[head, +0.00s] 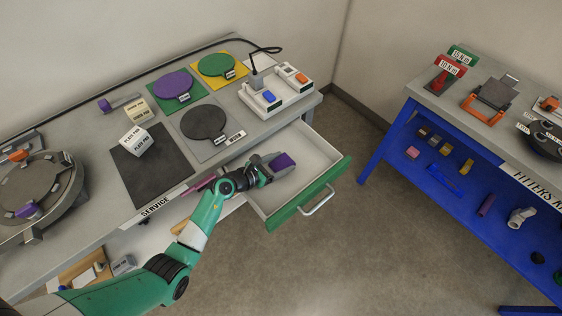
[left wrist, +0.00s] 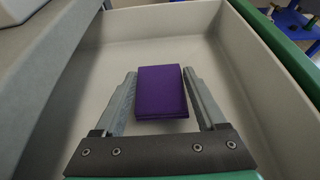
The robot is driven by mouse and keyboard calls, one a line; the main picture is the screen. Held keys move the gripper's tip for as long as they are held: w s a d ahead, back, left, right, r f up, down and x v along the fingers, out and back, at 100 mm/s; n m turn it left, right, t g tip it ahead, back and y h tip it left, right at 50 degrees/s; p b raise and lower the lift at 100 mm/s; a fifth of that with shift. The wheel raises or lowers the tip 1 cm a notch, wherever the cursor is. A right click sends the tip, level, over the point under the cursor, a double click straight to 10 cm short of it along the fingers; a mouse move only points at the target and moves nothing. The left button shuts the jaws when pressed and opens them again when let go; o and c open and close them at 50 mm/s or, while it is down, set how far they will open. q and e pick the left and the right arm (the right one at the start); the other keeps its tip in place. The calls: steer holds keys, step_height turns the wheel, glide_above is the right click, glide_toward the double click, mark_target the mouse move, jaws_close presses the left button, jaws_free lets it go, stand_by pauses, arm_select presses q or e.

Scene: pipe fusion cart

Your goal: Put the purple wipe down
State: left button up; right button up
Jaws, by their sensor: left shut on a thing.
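The purple wipe (head: 283,163) is a small flat folded pad, inside the open drawer (head: 335,176) with the green front. My left gripper (head: 270,164) reaches into the drawer and is shut on the wipe. In the left wrist view the wipe (left wrist: 162,92) sits between the two fingers of my left gripper (left wrist: 160,84), over the pale drawer floor (left wrist: 150,55). I cannot tell whether the wipe touches the floor. My right gripper is not in view.
The drawer's walls surround my left gripper, and the bench edge is close on its left. Above, the bench carries a dark mat (head: 150,170), round plates on coloured mats and a white tray (head: 277,92). A blue-framed bench (head: 455,165) stands to the right across clear floor.

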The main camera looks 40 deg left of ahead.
mark_target(275, 168)
arm_select(q)
steer(key=o, duration=1.2)
steer(key=shift+f, duration=0.1)
steer(key=shift+o, duration=0.2)
steer(key=s+r+p, duration=0.2)
steer(key=r+p, duration=0.1)
steer(key=shift+s+a, duration=0.2)
steer(key=shift+s, duration=0.05)
steer(key=p+v, duration=0.3)
steer(key=v, duration=0.6)
steer(key=shift+f, duration=0.25)
steer(key=shift+s+d, duration=0.1)
